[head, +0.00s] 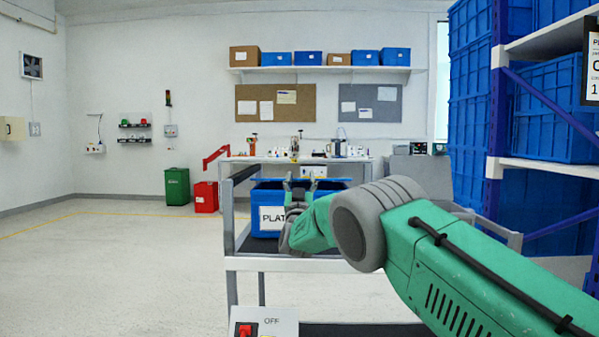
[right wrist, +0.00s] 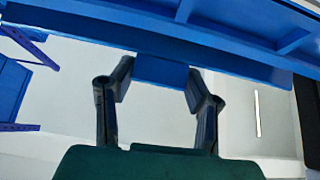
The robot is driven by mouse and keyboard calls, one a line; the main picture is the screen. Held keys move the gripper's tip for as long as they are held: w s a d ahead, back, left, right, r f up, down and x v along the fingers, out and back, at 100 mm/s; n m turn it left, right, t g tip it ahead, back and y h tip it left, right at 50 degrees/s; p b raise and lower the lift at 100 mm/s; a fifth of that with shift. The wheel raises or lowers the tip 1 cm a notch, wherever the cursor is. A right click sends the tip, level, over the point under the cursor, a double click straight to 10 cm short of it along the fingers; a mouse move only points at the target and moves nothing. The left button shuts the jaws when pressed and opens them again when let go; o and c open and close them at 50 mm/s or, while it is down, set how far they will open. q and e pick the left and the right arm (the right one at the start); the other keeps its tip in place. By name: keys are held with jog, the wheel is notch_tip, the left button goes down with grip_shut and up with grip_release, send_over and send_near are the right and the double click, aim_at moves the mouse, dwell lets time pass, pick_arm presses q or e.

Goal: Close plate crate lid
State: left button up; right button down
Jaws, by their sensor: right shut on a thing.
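The blue plate crate (head: 266,198) stands on the cart's upper tray, with a white label reading "PLAT" on its front; my right arm covers its right part. My right gripper (head: 298,186) is at the front of the crate, near its top edge. In the right wrist view, my right gripper (right wrist: 160,85) is shut on a blue tab (right wrist: 160,70), with a finger at each side. The tab joins a long ribbed blue part (right wrist: 200,30) across the top of that view. How far the lid is open cannot be told. My left gripper is out of view.
The grey cart (head: 300,265) has raised side rails close to the crate. A shelf rack with blue crates (head: 555,110) stands at the right. The floor at left is clear.

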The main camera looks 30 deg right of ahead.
jog(key=shift+f, duration=0.8)
jog(key=shift+a, duration=0.1)
jog(key=c, duration=0.8)
grip_release()
jog(key=shift+w, duration=0.1)
jog(key=shift+c, duration=0.2)
jog(key=s+a+f, duration=0.3)
jog(key=s+a, duration=0.5)
jog(key=s, duration=0.5)
jog(key=shift+s+a, duration=0.2)
jog(key=shift+s, duration=0.2)
